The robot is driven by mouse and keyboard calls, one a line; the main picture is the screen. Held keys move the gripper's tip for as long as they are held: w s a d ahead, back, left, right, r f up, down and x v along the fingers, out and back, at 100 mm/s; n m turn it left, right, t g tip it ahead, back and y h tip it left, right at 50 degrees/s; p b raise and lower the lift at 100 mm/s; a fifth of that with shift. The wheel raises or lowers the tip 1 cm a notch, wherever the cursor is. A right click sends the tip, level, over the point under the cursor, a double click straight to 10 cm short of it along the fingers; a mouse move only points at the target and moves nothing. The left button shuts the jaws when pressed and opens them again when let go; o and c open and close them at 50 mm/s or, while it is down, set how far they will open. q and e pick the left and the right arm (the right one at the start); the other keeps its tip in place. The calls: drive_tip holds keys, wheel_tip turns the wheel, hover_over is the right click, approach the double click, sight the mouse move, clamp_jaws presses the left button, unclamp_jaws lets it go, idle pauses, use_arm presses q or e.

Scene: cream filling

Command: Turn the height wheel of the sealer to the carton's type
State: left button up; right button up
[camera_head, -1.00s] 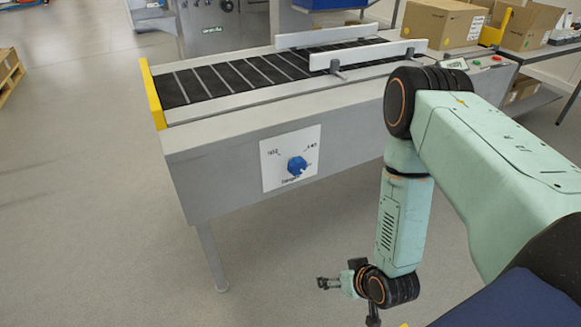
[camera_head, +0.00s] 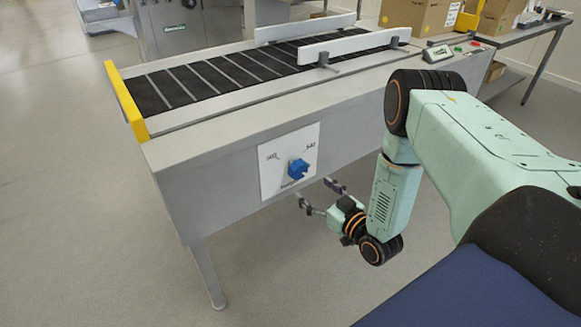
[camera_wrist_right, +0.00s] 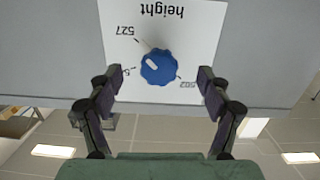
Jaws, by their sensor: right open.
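The blue height wheel (camera_head: 298,169) sits on a white panel (camera_head: 270,181) on the sealer's grey side. In the right wrist view the wheel (camera_wrist_right: 159,66) appears upside down, with "height", "527" and "502" printed around it and another label partly hidden by a finger. A white mark on the wheel points to the upper left there, near the 527 side. My right gripper (camera_head: 314,190) is open just below and in front of the panel. In the wrist view its fingers (camera_wrist_right: 160,80) stand either side of the wheel, apparently without touching it. My left gripper is out of view.
The sealer's roller conveyor (camera_head: 215,78) has a yellow end plate (camera_head: 124,101) and white guide rails (camera_head: 345,46). Cartons (camera_head: 420,14) stand at the back right. A small display (camera_head: 437,53) and buttons are on the sealer's far end. The floor at left is clear.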

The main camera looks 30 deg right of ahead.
sight(302, 172)
drive_tip(key=shift+w+d+r+t, duration=0.15)
drive_tip(key=shift+r+t, duration=0.1)
drive_tip(key=shift+r, duration=0.2)
drive_tip(key=shift+w+r+t, duration=0.15)
drive_tip(key=shift+r+t, duration=0.1)
drive_tip(key=shift+r, duration=0.2)
drive_tip(key=shift+n, duration=0.3)
drive_tip(key=w, duration=0.2)
drive_tip(key=w+b, duration=0.2)
drive_tip(key=w, duration=0.1)
drive_tip(key=shift+w+a+f, duration=0.1)
drive_tip(key=shift+w+a, duration=0.2)
drive_tip(key=shift+w, duration=0.05)
drive_tip(key=shift+w+b, duration=0.4)
drive_tip(key=shift+w, duration=0.15)
drive_tip(key=shift+w+a, duration=0.1)
drive_tip(key=shift+w, duration=0.15)
